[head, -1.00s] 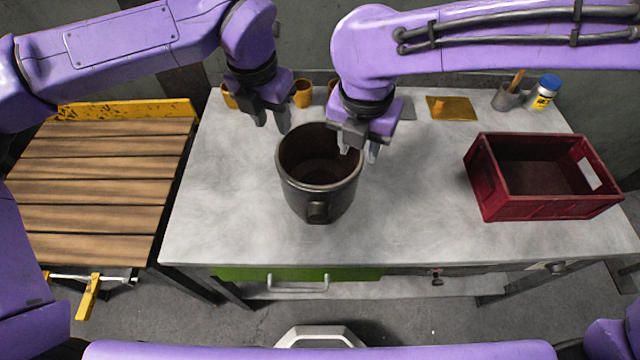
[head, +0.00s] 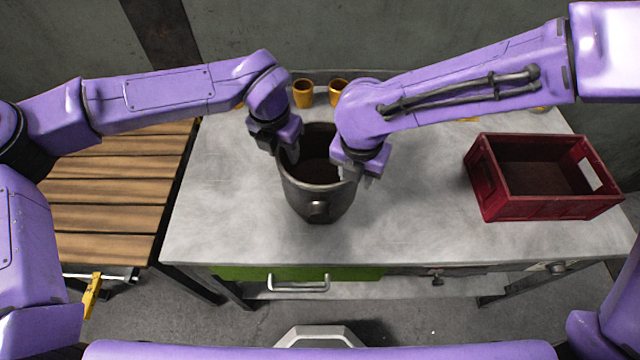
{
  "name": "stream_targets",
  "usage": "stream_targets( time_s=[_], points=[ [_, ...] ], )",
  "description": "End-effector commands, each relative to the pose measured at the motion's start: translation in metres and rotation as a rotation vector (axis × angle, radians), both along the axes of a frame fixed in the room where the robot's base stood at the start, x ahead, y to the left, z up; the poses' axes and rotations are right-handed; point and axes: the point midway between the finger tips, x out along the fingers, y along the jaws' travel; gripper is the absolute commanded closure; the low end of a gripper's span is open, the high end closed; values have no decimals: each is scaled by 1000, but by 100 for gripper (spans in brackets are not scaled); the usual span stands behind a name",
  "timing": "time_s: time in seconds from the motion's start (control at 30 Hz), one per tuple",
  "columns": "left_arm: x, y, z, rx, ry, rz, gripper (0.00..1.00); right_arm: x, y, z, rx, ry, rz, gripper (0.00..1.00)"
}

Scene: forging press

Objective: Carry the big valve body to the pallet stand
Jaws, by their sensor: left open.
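The big valve body (head: 316,203) is a dark, pot-shaped metal piece with an open top and a round stub at its front. It stands upright on the grey workbench. My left gripper (head: 291,152) is open at the left part of its rim. My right gripper (head: 365,174) is at the right part of its rim; its fingers are partly hidden by its own wrist. I cannot tell whether either one touches the rim. The pallet stand (head: 100,192), with wooden slats, is left of the bench, and its top is bare where it shows.
A dark red crate (head: 505,206) stands on the right of the workbench (head: 225,225). Two orange cups (head: 303,94) stand at the back. A yellow lever (head: 92,294) sticks out at the stand's front. The bench front is clear, and a gap separates bench and stand.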

Motion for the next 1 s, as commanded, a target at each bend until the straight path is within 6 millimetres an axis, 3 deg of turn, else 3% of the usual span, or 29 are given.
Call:
stream_targets(
  time_s=[0.07,0.2,1.0],
  points=[
    [0,0,0,0,0,0,59,0,0,0,0,0,0,59],
    [0,0,0,0,0,0,100,0,0,0,0,0,0,100],
    [0,0,1,0,0,0,100,0,0,1,-1,-1,2,100]
  ],
)
